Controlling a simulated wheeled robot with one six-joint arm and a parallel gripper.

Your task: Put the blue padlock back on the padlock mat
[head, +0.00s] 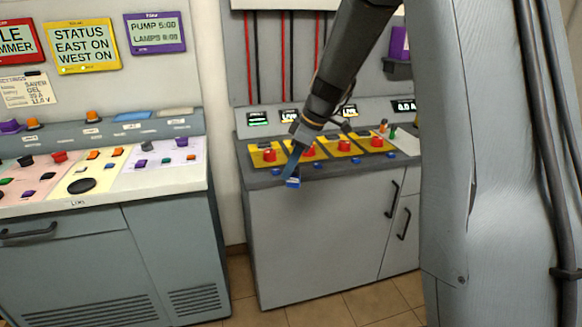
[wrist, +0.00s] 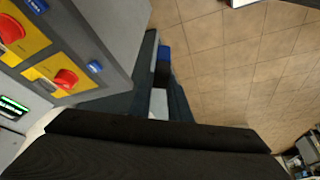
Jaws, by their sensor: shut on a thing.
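My gripper (head: 291,170) is at the front edge of the grey cabinet with the red knobs, pointing down. It is shut on the blue padlock (head: 293,183), which shows as a small blue block with a pale part at the fingertips. In the wrist view the padlock (wrist: 164,50) is a blue and dark piece between the fingers of my gripper (wrist: 161,75); the fingers hide much of it. Floor tiles lie beyond it, so it is held in front of the cabinet, clear of the top. I cannot make out the padlock mat for certain in either view.
The grey cabinet (head: 318,240) has several red knobs on yellow plates, such as this knob (head: 344,146), with small blue tags near its edge. A control desk (head: 100,260) with coloured mats and small parts stands left. Tiled floor (wrist: 235,60) is open in front.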

